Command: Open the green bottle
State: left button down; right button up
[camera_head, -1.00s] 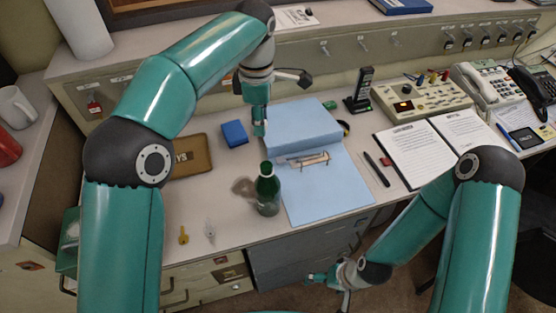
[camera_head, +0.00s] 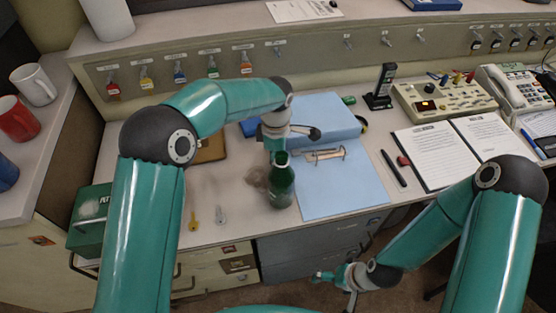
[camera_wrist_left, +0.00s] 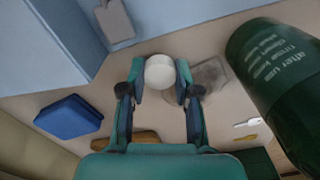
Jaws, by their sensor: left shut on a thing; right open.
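The green bottle (camera_head: 281,188) stands upright near the desk's front edge, left of the blue sheet. In the left wrist view its lettered side (camera_wrist_left: 275,65) fills the right, with its neck out of frame. My left gripper (camera_head: 276,147) is just behind the bottle's top in the head view, its fingertips partly hidden. In the left wrist view it is shut on a small round white piece (camera_wrist_left: 160,72), apart from the bottle's body. I cannot tell whether this is the bottle's cap. My right gripper (camera_head: 336,277) is open and empty, low in front of the desk.
A blue box (camera_wrist_left: 69,117) and brown tray (camera_head: 211,150) lie left of the bottle. Keys (camera_head: 220,216) lie at the front left. A blue folder (camera_head: 325,115), a pen (camera_head: 393,168) and an open binder (camera_head: 430,160) are to the right. A brownish see-through patch (camera_head: 257,177) adjoins the bottle.

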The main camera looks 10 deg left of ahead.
pick_arm(q)
jog(key=shift+f, duration=0.5)
jog(key=shift+f, duration=0.1)
jog(key=c, duration=0.8)
grip_release()
jog(key=shift+c, duration=0.2)
notch_tip(320, 180, up, 12)
jog(key=shift+r+p, duration=0.25)
jog(key=shift+p, duration=0.05)
